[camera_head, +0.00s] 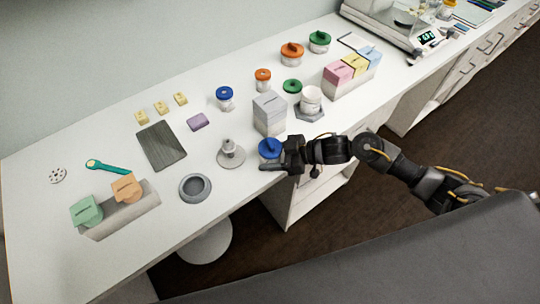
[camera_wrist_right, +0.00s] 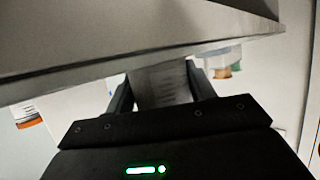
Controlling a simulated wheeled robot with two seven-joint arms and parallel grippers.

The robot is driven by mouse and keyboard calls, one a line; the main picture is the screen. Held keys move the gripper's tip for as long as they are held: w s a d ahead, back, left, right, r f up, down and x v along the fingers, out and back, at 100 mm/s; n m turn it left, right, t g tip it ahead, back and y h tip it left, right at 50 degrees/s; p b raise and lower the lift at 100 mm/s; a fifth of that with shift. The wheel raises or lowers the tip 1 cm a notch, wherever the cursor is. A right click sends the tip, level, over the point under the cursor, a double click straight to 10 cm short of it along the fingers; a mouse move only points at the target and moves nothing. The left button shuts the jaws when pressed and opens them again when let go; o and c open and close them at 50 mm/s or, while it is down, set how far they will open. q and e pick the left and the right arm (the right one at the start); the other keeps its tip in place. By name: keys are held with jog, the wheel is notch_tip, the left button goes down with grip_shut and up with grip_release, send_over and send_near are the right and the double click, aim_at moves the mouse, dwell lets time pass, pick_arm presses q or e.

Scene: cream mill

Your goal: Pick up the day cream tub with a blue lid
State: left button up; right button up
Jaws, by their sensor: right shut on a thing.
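A tub with a blue lid (camera_head: 269,147) is at the front edge of the white bench, right at my right gripper (camera_head: 276,160). The gripper and its fingers cover the lower part of this tub. In the right wrist view my gripper (camera_wrist_right: 160,88) is shut on a pale body with faint label lines (camera_wrist_right: 163,84), which I take to be this tub; its lid is out of that view. Another tub with a blue lid (camera_head: 224,98) stands farther back. The labels are too small to read in the head view. My left gripper is not in view.
A grey box (camera_head: 269,114) stands just behind the held tub. A grey stand (camera_head: 230,155) and a grey bowl (camera_head: 195,188) are to its left. A white jar (camera_head: 311,98), a green-lidded tub (camera_head: 292,87) and a carton rack (camera_head: 352,84) are to the right.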

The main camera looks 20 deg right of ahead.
jog(key=shift+r, duration=0.5)
jog(key=s+a+r, duration=0.3)
jog(key=s+r, duration=0.9)
jog(key=s, duration=0.1)
jog(key=shift+s+a, duration=0.15)
jog(key=shift+s, duration=0.15)
